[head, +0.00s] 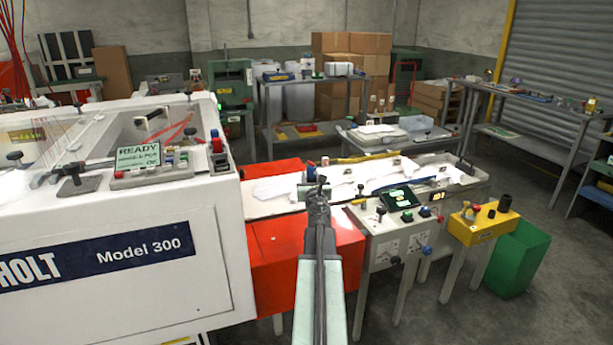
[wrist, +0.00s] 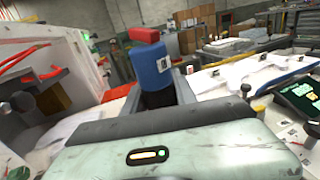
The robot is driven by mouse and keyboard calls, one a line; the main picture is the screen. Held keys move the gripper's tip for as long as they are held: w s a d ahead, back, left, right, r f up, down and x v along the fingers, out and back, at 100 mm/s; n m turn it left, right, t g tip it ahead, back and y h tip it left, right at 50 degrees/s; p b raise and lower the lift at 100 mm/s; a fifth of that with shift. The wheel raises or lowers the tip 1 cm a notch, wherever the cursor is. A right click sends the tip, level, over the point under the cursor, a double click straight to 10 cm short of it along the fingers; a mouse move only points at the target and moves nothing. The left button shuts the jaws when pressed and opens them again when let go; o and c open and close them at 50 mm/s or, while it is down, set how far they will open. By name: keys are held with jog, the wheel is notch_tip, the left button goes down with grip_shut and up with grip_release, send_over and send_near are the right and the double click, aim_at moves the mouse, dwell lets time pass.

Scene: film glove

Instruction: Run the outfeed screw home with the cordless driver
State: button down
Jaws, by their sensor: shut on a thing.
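My gripper (head: 317,190) is above the near left end of the white outfeed bed, in front of the red panel. It is shut on a blue tool with a red top, which seems to be the cordless driver (head: 311,173). In the wrist view the driver (wrist: 150,66) stands up between the grey fingers of my gripper (wrist: 158,100), with a dark section below the blue body and a small label on its side. Its lower end and bit are hidden behind the fingers. I cannot make out the outfeed screw for certain.
The white Model 300 machine (head: 120,265) stands close on the left. A control box with a dark screen (head: 398,198) and a yellow box (head: 483,222) stand on the right. White film pieces (head: 345,181) lie on the outfeed bed. Open floor (head: 545,290) shows at far right.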

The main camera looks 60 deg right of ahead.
jog(key=shift+f+b, duration=0.3)
notch_tip(320, 180, down, 6)
jog(key=b, duration=0.6)
jog(key=shift+s+f+b, duration=0.1)
jog(key=shift+f+b, duration=0.5)
dwell(2.7)
jog(key=shift+r, duration=0.1)
notch_tip(320, 180, up, 6)
jog(key=p, duration=0.6)
dwell(0.4)
